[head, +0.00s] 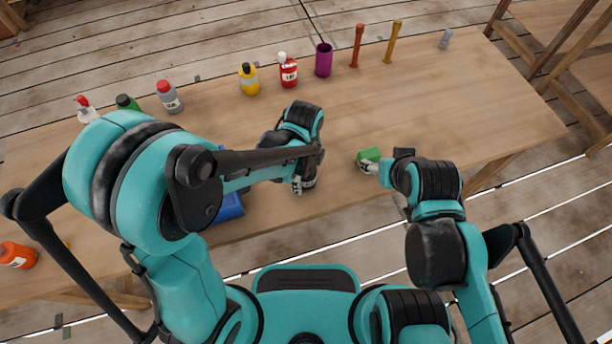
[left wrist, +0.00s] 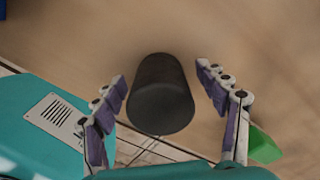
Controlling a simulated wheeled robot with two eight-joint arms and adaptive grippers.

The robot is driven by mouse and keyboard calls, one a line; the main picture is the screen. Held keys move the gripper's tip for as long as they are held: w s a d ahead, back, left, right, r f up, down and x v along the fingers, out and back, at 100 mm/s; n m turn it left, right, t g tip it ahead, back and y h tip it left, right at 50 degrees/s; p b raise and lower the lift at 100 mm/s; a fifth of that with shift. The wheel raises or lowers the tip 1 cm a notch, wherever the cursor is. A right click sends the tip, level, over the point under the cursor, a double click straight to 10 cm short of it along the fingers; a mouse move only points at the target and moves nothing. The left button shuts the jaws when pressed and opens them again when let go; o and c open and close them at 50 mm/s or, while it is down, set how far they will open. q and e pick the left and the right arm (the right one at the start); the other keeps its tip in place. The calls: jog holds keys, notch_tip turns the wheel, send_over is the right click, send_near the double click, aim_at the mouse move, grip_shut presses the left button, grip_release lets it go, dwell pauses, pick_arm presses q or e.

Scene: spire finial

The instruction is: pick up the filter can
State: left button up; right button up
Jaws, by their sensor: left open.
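The filter can, a dark grey cylinder (left wrist: 161,100), stands between the two fingers of my left gripper (left wrist: 161,72) in the left wrist view. The fingers are open, with a gap on each side of the can. In the head view my left gripper (head: 302,184) is low over the table's near part, and its own arm mostly hides the can there. My right gripper (head: 370,167) is at the table's near edge beside a green block (head: 371,154). Its fingers are too small and covered to tell their state.
The wooden table (head: 440,105) holds a yellow bottle (head: 249,79), a red bottle (head: 288,71), a purple cup (head: 323,60) and two upright spindles (head: 391,43) along the back. A blue item (head: 230,207) lies under my left arm.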

pick_arm(q)
jog(key=shift+r, duration=0.1)
jog(key=c, duration=1.3)
